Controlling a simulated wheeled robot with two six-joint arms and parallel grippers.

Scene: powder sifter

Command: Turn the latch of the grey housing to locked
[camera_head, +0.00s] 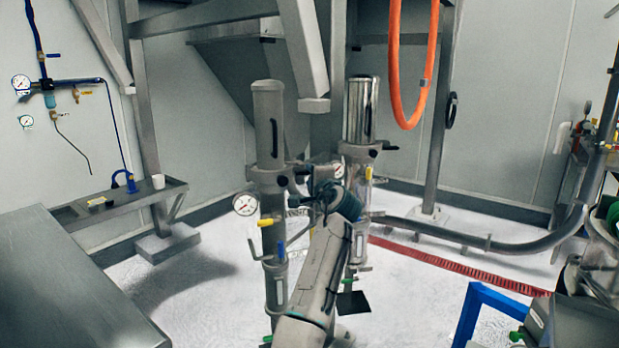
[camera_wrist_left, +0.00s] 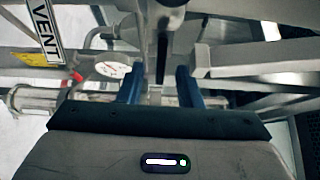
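The grey housing (camera_head: 268,122) is the upright cylinder left of the middle in the head view. It has a dark upright handle (camera_head: 274,138) on its side; I cannot tell whether this is the latch. My left gripper (camera_head: 316,194) is right of the grey housing and lower than its main cylinder, partly hidden by my own arm. In the left wrist view the two blue fingers of my left gripper (camera_wrist_left: 160,78) stand apart. A dark narrow bar (camera_wrist_left: 161,58) shows between or beyond them; contact is not clear. My right gripper is not in view.
A polished metal housing (camera_head: 360,110) stands close on the right. A pressure gauge (camera_head: 245,204) and a yellow handle (camera_head: 265,222) sit beside the grey housing's lower part. A steel table (camera_head: 70,285) is at left; an orange hose (camera_head: 397,70) hangs behind.

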